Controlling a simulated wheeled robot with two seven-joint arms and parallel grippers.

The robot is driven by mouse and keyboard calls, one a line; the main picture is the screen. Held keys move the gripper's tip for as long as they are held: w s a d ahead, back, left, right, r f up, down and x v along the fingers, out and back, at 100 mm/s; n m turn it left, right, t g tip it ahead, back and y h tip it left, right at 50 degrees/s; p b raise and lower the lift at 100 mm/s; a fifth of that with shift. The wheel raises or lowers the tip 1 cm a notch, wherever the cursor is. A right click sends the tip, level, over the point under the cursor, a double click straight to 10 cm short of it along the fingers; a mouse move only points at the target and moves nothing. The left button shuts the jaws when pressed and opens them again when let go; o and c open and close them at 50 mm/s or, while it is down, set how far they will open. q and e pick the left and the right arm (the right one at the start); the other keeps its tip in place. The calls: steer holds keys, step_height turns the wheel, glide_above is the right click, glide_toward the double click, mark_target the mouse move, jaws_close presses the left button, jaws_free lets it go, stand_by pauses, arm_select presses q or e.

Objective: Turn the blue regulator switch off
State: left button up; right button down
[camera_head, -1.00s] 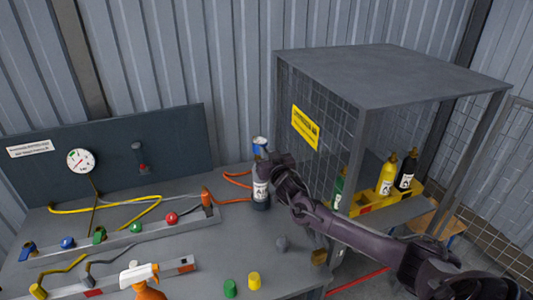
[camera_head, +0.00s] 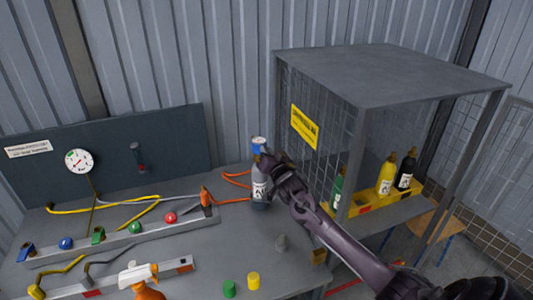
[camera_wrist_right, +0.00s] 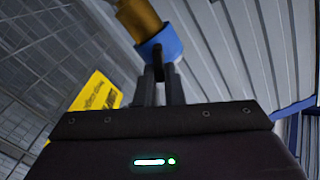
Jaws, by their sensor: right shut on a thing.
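A grey bottle (camera_head: 260,188) with a white label stands upright at the back of the bench, beside the mesh cage. The blue regulator part (camera_head: 258,144) sits at its top. In the right wrist view the blue piece (camera_wrist_right: 160,45) shows as a collar against a brass-coloured part (camera_wrist_right: 138,17). My right gripper (camera_head: 264,160) is at the bottle's top and covers its neck. Its fingers (camera_wrist_right: 158,85) are shut on a small dark part at the blue piece; the grip's details are hard to see. My left gripper is not in view.
The mesh cage (camera_head: 390,72) stands close on the right, with green, yellow (camera_head: 387,176) and black bottles inside. A rail with coloured knobs (camera_head: 135,227), a spray bottle (camera_head: 140,280) and loose caps (camera_head: 253,280) occupy the bench front and left.

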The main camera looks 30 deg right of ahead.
steer(key=m, duration=0.8)
steer(key=f+m+p, duration=0.1)
steer(key=m, duration=0.3)
steer(key=shift+s+d+f, duration=0.1)
steer(key=shift+d, duration=0.25)
steer(key=shift+m, duration=0.3)
steer(key=c, duration=1.5)
jaws_free()
steer(key=shift+s, duration=0.1)
